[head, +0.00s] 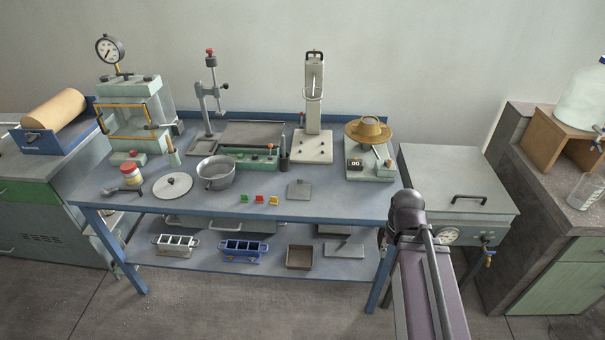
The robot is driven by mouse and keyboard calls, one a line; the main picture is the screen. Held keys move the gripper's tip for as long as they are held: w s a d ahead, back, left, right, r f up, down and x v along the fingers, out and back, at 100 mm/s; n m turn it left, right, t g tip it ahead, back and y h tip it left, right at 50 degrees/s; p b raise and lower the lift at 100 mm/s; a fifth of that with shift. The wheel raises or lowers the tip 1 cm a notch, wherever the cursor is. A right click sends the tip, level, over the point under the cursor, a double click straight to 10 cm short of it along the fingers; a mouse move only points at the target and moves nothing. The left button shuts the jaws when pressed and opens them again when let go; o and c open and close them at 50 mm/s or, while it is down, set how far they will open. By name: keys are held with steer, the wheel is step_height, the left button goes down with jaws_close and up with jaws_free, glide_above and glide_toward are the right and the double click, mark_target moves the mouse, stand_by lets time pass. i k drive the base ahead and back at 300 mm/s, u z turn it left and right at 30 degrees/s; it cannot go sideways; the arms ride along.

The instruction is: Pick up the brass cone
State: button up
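The brass cone (371,125) stands upright on a round brass plate (353,134) at the right end of the blue bench. Together they look like a hat with a wide brim. The plate tops a pale green machine (371,166) with a small black counter. Part of my arm rises at the lower right, in front of the bench's right end. My gripper does not show, so its state and any hold cannot be seen. The cone appears unobstructed from this side.
A tall pale stand (313,110) is left of the cone. A metal bowl (216,172), a round lid (174,186) and several small coloured pieces lie farther left. A grey lidded tank (455,180) stands right of the bench. The bench's front right is clear.

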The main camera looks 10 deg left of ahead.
mark_target(365, 130)
steer(key=k, duration=0.65)
steer(key=u, duration=0.2)
steer(key=i, duration=0.95)
steer(key=z, duration=0.5)
steer(key=i, duration=0.95)
steer(key=z, duration=0.6)
